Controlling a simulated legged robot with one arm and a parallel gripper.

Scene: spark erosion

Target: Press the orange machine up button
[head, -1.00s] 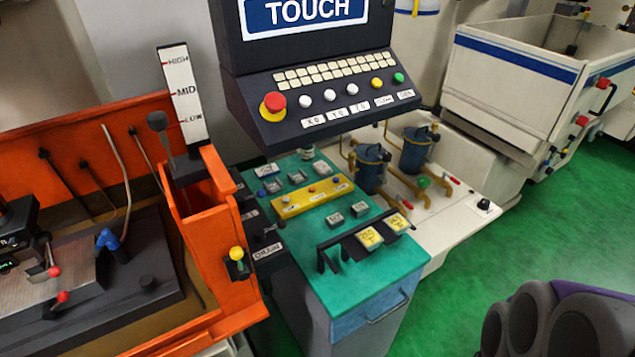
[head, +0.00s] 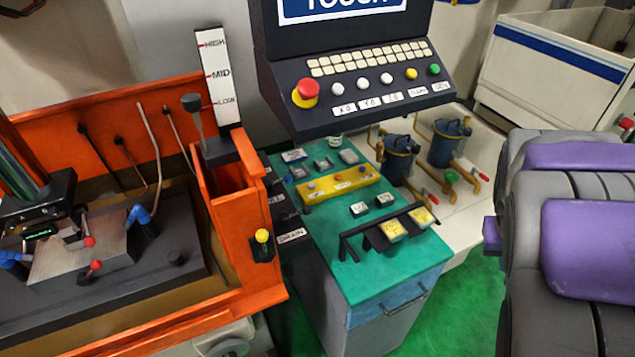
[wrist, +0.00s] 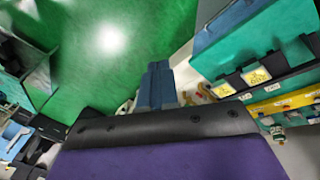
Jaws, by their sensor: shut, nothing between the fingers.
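The orange machine (head: 228,210) fills the left of the head view, with an open tank and a dark work table inside. A small black box with a round yellow button (head: 262,236) is on the outer face of its right wall. No lettering that says up is readable there. My gripper (wrist: 158,72) shows in the wrist view as two blue-grey fingers held together, with nothing between them. Beyond it lies green floor. The gripper itself is out of the head view, where only my grey and purple arm shows on the right, well apart from the yellow button.
A teal-topped control cabinet (head: 372,280) stands right of the orange machine, with a black rail and yellow-faced buttons. Above it is a black console (head: 345,100) with a red knob. A white tank (head: 560,62) stands behind. Green floor (wrist: 110,60) is open in the wrist view.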

